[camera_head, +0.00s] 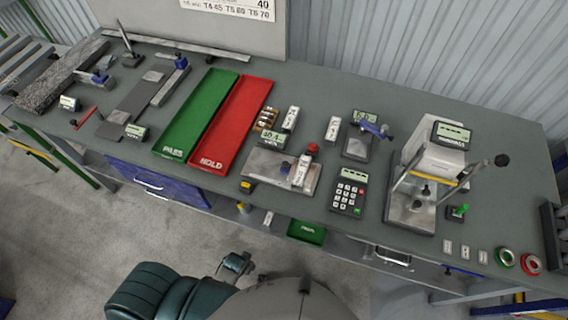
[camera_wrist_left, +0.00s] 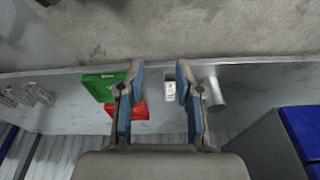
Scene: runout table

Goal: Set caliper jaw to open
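I cannot tell for certain which device on the bench is the caliper. One candidate is the long grey rail (camera_head: 168,86) with a blue slider (camera_head: 182,63) at left, near a small display (camera_head: 135,132). Another is the blue-handled device (camera_head: 372,128) with a display, right of the middle. The jaw opening is too small to read on either. My left gripper (camera_head: 237,265) is in front of the bench, below its front edge and away from the devices. In the left wrist view, its two blue-padded fingers (camera_wrist_left: 156,95) are apart with nothing held. My right gripper is not in view.
A green tray (camera_head: 205,103) and a red tray (camera_head: 238,112) lie left of the middle. A calculator (camera_head: 349,190), a metal plate with gauge parts (camera_head: 262,178) and a tall press-like stand (camera_head: 412,212) crowd the right. Under the bench is a small green bin (camera_head: 307,232).

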